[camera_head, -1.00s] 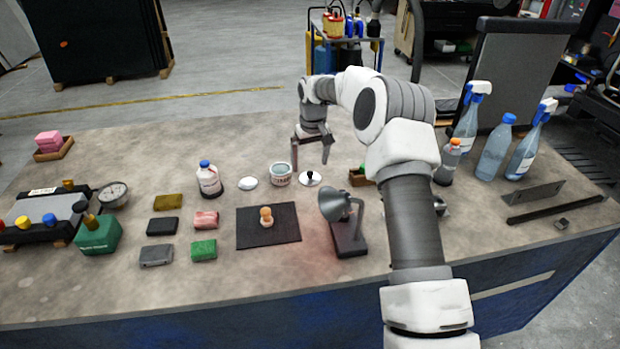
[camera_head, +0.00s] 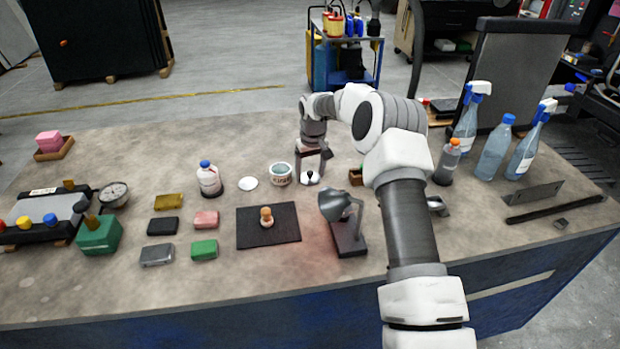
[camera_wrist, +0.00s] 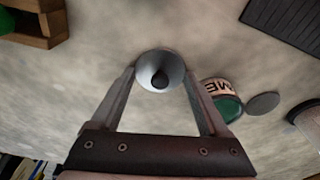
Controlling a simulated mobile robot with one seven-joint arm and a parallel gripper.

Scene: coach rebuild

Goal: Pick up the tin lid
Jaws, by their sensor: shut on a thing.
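The tin lid, a pale round lid with a black knob (camera_head: 309,178), lies on the bench just right of an open tin (camera_head: 280,175) with lettering. In the wrist view the lid (camera_wrist: 160,69) sits between the fingertips of my gripper (camera_wrist: 160,76), one finger at each side of its rim. My gripper (camera_head: 311,175) is low over the bench and shut on the lid. Any gap under the lid cannot be made out. The tin (camera_wrist: 223,98) stands close to the right finger in the wrist view.
A small wooden box (camera_head: 356,176) is to the right.

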